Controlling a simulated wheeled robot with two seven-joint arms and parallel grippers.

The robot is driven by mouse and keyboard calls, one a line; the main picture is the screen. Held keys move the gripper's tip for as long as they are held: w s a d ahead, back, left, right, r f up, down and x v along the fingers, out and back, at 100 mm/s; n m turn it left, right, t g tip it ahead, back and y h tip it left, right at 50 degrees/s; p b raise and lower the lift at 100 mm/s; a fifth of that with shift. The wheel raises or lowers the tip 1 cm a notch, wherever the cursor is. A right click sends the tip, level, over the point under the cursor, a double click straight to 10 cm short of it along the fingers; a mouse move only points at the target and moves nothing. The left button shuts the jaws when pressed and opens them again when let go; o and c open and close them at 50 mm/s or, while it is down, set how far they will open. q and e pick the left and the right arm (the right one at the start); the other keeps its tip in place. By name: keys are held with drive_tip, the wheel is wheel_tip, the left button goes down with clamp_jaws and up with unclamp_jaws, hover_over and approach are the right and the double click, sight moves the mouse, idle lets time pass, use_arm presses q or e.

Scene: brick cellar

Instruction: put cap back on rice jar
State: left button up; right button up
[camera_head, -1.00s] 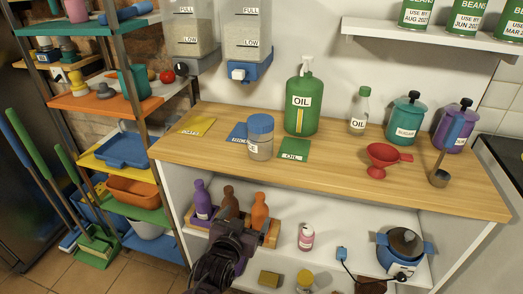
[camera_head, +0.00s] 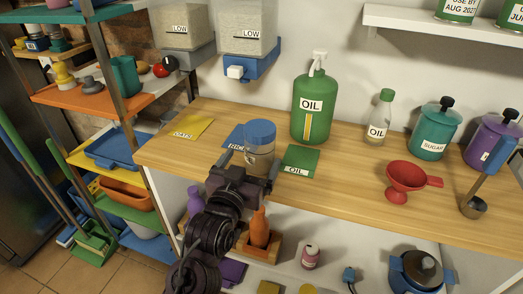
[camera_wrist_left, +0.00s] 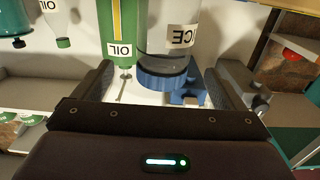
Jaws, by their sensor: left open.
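The rice jar (camera_head: 259,162) is clear, with a white label and pale contents, and stands upright on the wooden counter. A blue cap (camera_head: 260,131) sits on its top; I cannot tell whether it is fully seated. In the left wrist view, which is upside down, the jar (camera_wrist_left: 168,42) and the cap (camera_wrist_left: 164,78) show beyond the fingers. My left gripper (camera_head: 250,162) is open in front of the jar, its fingers toward either side, apparently not touching it. They hide part of the jar's lower body. My right gripper is not in view.
A green oil pump bottle (camera_head: 312,112) stands close behind the jar, right of it. A green oil mat (camera_head: 300,159), a blue mat (camera_head: 236,137) and a yellow mat (camera_head: 190,127) lie nearby. A red funnel (camera_head: 405,177) stands right; the counter between is clear.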

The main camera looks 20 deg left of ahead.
sight(255, 148)
use_arm(q)
drive_tip(key=shift+w, duration=1.4)
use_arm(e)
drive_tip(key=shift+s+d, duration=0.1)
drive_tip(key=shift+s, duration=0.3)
use_arm(q)
drive_tip(key=shift+w+a+r+p, duration=0.1)
drive_tip(key=shift+w+r+p, duration=0.15)
drive_tip(key=shift+w, duration=0.3)
drive_tip(key=shift+w+a+r+p, duration=0.1)
drive_tip(key=shift+w+p, duration=0.15)
drive_tip(key=shift+w, duration=0.3)
drive_tip(key=shift+w+f, duration=0.1)
drive_tip(key=shift+w, duration=1.4)
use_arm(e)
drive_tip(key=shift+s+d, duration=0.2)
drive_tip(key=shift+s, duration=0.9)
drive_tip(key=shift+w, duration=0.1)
